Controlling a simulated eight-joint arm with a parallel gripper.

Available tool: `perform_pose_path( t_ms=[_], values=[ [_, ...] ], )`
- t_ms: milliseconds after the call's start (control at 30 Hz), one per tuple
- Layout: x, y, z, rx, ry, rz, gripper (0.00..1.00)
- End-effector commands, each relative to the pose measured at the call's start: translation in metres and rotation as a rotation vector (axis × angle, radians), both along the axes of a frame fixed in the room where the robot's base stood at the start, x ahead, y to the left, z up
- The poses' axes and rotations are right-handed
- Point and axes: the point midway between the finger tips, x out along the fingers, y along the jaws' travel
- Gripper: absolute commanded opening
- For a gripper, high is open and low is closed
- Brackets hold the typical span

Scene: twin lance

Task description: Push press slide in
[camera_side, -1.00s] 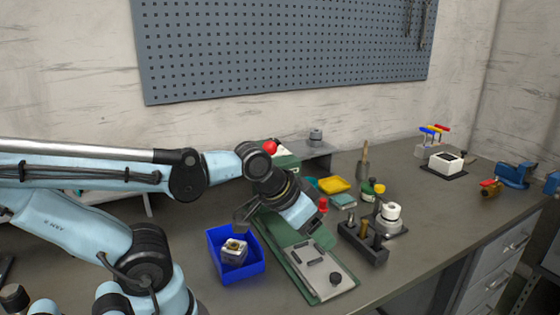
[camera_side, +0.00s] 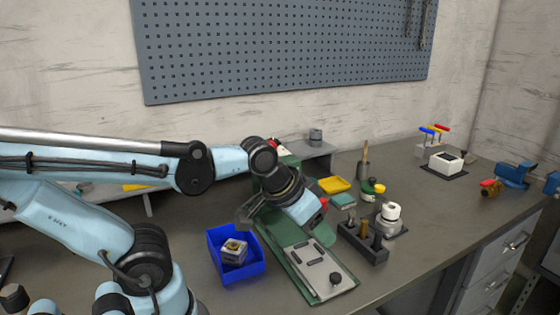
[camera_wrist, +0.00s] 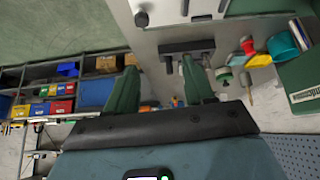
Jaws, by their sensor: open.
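The press slide is a pale grey plate (camera_side: 312,268) with slots and a black knob (camera_side: 335,279), lying at the front end of a long green press base (camera_side: 289,270). In the wrist view, the plate (camera_wrist: 190,8) and its knob (camera_wrist: 141,19) show at the top edge. The green press body (camera_side: 284,160) stands behind my wrist, largely hidden. My gripper (camera_side: 322,234) is above the base, behind the knob. In the wrist view, my gripper (camera_wrist: 160,85) has its two green fingers apart with nothing between them. Contact with the slide cannot be told.
A blue bin (camera_side: 237,270) holding a metal part (camera_side: 234,250) sits left of the base. A dark block with pegs (camera_side: 365,242) and a white-topped round fixture (camera_side: 390,218) stand to the right. A yellow tray (camera_side: 334,185) lies behind. The right front bench is clear.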

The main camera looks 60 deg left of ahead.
Motion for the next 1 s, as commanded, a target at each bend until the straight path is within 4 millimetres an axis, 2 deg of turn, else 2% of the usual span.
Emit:
perform_pose_path(
  t_ms=[300,600,833,1000],
  values=[
    [0.024,-0.014,0.013,-0.167,0.305,0.344,0.53],
    [0.041,-0.025,0.014,-0.207,0.521,0.654,0.53],
    [0.044,-0.027,0.009,-0.207,0.555,0.713,0.53],
    [0.044,-0.027,-0.008,-0.207,0.554,0.711,0.53]
  ],
)
